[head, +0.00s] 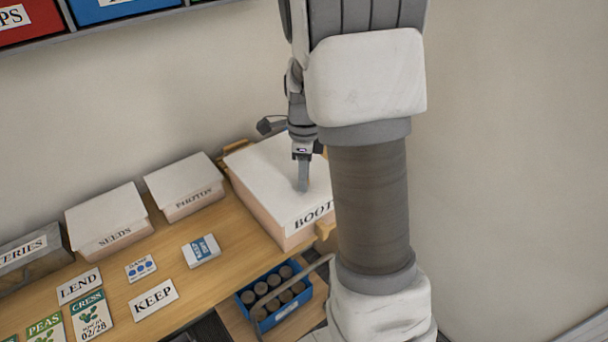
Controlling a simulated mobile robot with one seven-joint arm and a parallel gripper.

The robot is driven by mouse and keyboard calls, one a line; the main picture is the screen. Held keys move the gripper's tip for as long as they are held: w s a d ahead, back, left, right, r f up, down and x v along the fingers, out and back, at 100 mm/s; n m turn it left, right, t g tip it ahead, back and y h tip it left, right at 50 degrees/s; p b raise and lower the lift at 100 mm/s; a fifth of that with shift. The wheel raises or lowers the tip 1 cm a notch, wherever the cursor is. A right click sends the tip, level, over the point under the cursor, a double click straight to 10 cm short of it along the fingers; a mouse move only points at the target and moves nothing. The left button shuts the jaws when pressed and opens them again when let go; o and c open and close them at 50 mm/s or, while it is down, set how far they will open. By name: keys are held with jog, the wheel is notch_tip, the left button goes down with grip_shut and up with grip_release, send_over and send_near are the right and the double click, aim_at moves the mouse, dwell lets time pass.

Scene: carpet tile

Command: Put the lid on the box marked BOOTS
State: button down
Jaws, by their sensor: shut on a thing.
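The box marked BOOTS (300,232) stands at the right end of the wooden surface. Its last letter is hidden behind my arm. A white lid (262,165) lies over its top, with its front edge just above the lettering; I cannot tell whether it is fully seated. My gripper (303,186) points down at the middle of the lid and is shut on it. The exact grip spot is too small to make out. My arm hides the right side of the lid and box.
Lidded boxes marked PHOTOS (186,190) and SEEDS (108,222) stand to the left. Cards, including KEEP (153,297) and LEND (79,286), lie in front. A blue crate (273,302) of dark cylinders sits below. Coloured bins (110,10) hang above.

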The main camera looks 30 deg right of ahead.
jog(key=c, duration=0.6)
grip_release()
jog(key=shift+r, duration=0.15)
notch_tip(320, 180, up, 17)
jog(key=p, duration=0.1)
jog(key=s+a+n+t, duration=0.2)
jog(key=s+a+n, duration=0.4)
jog(key=s+n, duration=0.3)
jog(key=s+a+n+t, duration=0.3)
jog(key=s+n, duration=0.6)
jog(key=n, duration=0.6)
jog(key=a, duration=0.2)
jog(key=shift+s+a+n+t, duration=0.3)
jog(key=shift+s+a+n, duration=0.05)
jog(key=shift+a+n, duration=0.05)
